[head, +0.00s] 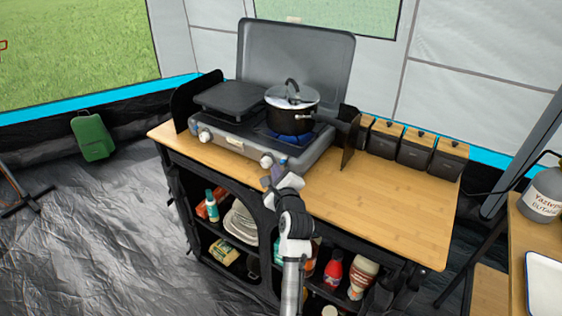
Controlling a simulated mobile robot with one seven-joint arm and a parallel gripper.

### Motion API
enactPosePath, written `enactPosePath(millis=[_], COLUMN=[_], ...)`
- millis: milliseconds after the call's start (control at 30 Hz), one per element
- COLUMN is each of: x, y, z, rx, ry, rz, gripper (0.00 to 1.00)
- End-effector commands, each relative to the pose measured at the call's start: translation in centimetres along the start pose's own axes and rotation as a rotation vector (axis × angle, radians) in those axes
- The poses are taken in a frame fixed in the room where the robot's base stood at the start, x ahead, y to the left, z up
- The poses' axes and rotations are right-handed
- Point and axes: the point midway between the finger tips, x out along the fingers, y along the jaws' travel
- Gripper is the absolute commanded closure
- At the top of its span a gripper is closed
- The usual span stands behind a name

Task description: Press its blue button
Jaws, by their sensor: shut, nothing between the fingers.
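A grey camping stove (236,143) stands on the wooden counter with its lid raised. Its front has a knob (205,136) at the left and another knob (267,161) near the middle. A small blue spot (283,162) shows on the stove's front just right of that knob; it may be the blue button, but it is too small to be sure. My gripper (272,176) is shut and empty at the stove's front, right by the middle knob and the blue spot. It partly covers that area, and I cannot tell whether it touches.
A lidded black pot (290,108) sits on the right burner, with a blue flame under it and its handle pointing right. Several dark canisters (415,148) line the counter's back right. The counter's right part (380,205) is clear. Shelves below hold plates (240,222) and bottles.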

Motion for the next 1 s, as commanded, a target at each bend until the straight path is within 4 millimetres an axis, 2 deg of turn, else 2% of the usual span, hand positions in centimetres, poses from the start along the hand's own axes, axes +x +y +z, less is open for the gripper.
enactPosePath(millis=[333,800,1000], x=[-0.2,-3.2,-3.5], y=[0.1,2.3,2.6], z=[0.2,2.5,2.6], rx=[0.0,0.0,0.0], ry=[-0.001,0.0,-0.001], rz=[0.001,0.002,0.0], gripper=[1.0,1.0,1.0])
